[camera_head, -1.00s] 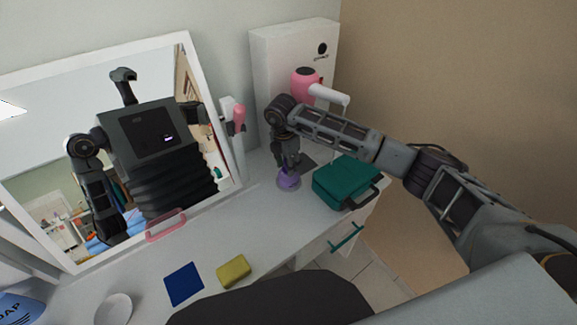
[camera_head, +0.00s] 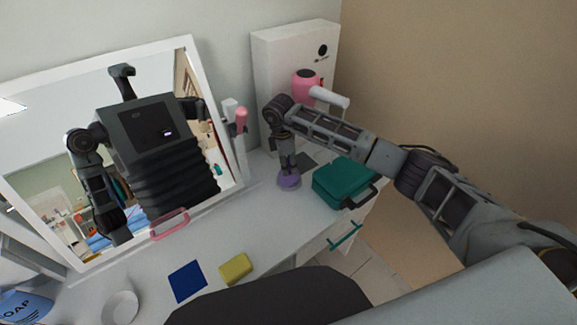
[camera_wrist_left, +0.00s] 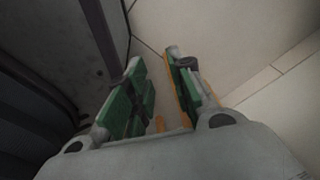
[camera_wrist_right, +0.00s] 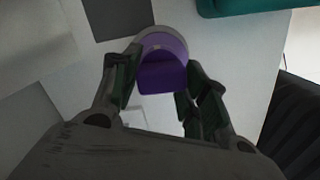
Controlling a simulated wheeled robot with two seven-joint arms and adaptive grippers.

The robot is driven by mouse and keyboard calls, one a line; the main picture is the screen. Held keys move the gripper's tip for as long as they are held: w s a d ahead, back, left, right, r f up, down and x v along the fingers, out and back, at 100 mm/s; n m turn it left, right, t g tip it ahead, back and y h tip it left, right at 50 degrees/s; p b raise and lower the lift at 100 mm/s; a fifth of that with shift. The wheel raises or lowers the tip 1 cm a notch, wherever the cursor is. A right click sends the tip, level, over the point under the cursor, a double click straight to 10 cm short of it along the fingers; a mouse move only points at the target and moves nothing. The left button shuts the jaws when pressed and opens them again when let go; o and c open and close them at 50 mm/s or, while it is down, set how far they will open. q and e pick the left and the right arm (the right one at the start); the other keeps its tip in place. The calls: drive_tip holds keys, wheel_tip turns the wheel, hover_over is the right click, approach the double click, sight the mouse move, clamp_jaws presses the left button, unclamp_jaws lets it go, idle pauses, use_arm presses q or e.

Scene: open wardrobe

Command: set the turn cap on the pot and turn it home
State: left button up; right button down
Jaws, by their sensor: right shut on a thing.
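A dark purple cap (camera_wrist_right: 163,78) shows between the fingers of my right gripper (camera_wrist_right: 160,66) in the right wrist view. A paler purple round part, which looks like the pot (camera_wrist_right: 163,42), shows beyond it. In the head view the purple pot (camera_head: 289,183) stands on the white counter, with my right gripper (camera_head: 288,166) pointing down on top of it. My right gripper is shut on the cap. I cannot tell how well the cap is seated. My left gripper (camera_wrist_left: 160,75) is open and empty above the pale floor, outside the head view.
A teal case (camera_head: 343,182) stands close to the right of the pot, near the counter's edge. A white box (camera_head: 290,55) and a pink hair dryer (camera_head: 306,86) stand behind. A mirror (camera_head: 60,160) leans at left. A yellow block (camera_head: 236,268) and blue square (camera_head: 187,281) lie in front.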

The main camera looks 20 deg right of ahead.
drive_tip(key=shift+s+d+f, duration=0.15)
drive_tip(key=shift+d+f, duration=0.1)
drive_tip(key=shift+d, duration=0.2)
drive_tip(key=c, duration=1.2)
unclamp_jaws()
drive_tip(key=o, duration=0.5)
drive_tip(key=shift+s+d+r, duration=0.15)
drive_tip(key=shift+s, duration=0.05)
drive_tip(key=shift+w+a, duration=0.1)
drive_tip(key=shift+a, duration=0.15)
drive_tip(key=shift+o, duration=1.3)
drive_tip(key=shift+a, duration=0.1)
drive_tip(key=shift+r, duration=0.15)
drive_tip(key=shift+w+a+r+p, duration=0.1)
drive_tip(key=shift+a+r+p, duration=0.1)
drive_tip(key=shift+r+p, duration=0.9)
drive_tip(key=shift+s+a+r+p, duration=0.15)
drive_tip(key=shift+r+p, duration=0.5)
drive_tip(key=shift+r, duration=0.9)
drive_tip(key=shift+w+a+r+p, duration=0.2)
drive_tip(key=shift+r+p, duration=0.65)
drive_tip(key=shift+r, duration=0.45)
